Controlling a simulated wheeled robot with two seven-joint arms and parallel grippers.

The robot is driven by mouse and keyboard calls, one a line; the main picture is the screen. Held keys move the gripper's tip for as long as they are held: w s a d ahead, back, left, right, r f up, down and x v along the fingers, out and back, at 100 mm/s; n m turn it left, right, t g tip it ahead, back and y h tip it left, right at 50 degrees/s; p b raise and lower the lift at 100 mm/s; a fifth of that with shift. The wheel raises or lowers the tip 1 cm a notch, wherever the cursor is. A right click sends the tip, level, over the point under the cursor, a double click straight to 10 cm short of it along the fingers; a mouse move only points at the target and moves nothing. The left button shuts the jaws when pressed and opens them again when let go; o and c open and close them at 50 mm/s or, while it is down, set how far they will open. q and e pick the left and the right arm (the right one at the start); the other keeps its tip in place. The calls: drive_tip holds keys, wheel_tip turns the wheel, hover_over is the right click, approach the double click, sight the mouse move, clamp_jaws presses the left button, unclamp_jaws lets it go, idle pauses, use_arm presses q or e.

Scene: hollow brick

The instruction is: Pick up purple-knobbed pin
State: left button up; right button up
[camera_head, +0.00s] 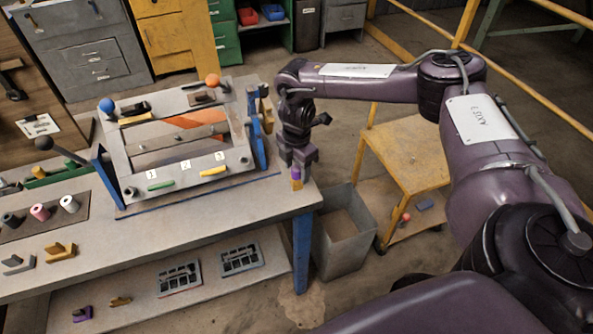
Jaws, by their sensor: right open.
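My right gripper (298,158) points down just above the right end of the workbench. It is open. A small pin with a purple knob (295,173) and a yellowish lower part shows directly below and between the fingertips, near the bench's right edge. The gripper partly hides its top, and I cannot tell whether the fingers touch it. My left gripper is not in view.
A metal frame fixture (190,145) with orange and blue knobs stands left of the gripper on the workbench (225,210). A grey bin (340,245) and a yellow cart (405,150) stand to the right. A lower shelf holds a purple piece (82,314).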

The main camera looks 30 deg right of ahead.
drive_tip(key=c, duration=1.2)
drive_tip(key=shift+o, duration=0.2)
drive_tip(key=shift+r, duration=0.15)
